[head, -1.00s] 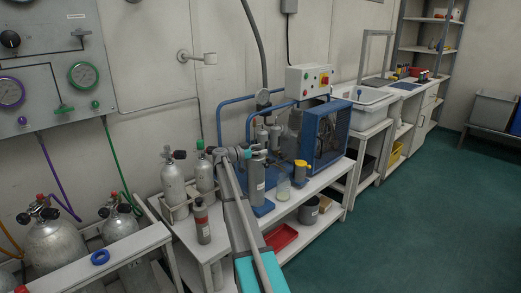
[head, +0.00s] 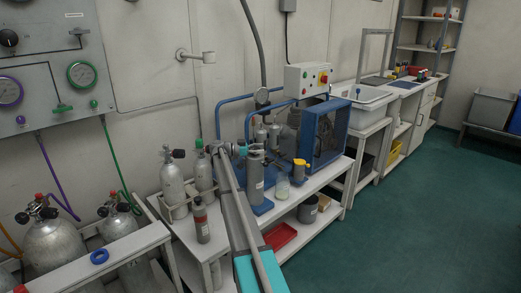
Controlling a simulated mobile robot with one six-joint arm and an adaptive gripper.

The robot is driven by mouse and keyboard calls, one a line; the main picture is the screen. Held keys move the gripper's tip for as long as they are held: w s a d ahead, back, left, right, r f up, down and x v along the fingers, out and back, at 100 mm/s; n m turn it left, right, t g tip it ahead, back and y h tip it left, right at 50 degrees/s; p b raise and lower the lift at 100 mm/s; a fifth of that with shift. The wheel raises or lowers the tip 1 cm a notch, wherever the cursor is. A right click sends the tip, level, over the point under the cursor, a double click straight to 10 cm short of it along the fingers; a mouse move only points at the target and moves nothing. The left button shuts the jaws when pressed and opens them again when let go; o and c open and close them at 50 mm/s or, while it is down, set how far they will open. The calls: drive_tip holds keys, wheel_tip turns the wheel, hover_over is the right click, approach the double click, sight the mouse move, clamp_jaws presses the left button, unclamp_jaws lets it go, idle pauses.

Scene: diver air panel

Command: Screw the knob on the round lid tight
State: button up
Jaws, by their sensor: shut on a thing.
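A grey upright cylinder (head: 256,178) stands on a blue base at the front of the compressor bench. Its round lid (head: 256,147) shows only as a small top edge. My gripper (head: 248,149) is at the top of this cylinder, reaching in from the left, with a teal part beside it. It is shut at the lid's knob. The knob itself is hidden or too small to make out, and so are the fingertips. I cannot tell how far the knob is screwed in.
A blue-framed compressor (head: 318,135) stands behind. A clear jar (head: 282,189) and a yellow-topped container (head: 300,171) stand right of the cylinder. Grey bottles (head: 173,184) and a red-banded cylinder (head: 202,222) stand left. A red tray (head: 279,236) lies on the lower shelf.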

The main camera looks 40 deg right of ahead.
drive_tip(key=o, duration=0.8)
drive_tip(key=shift+v, duration=3.8)
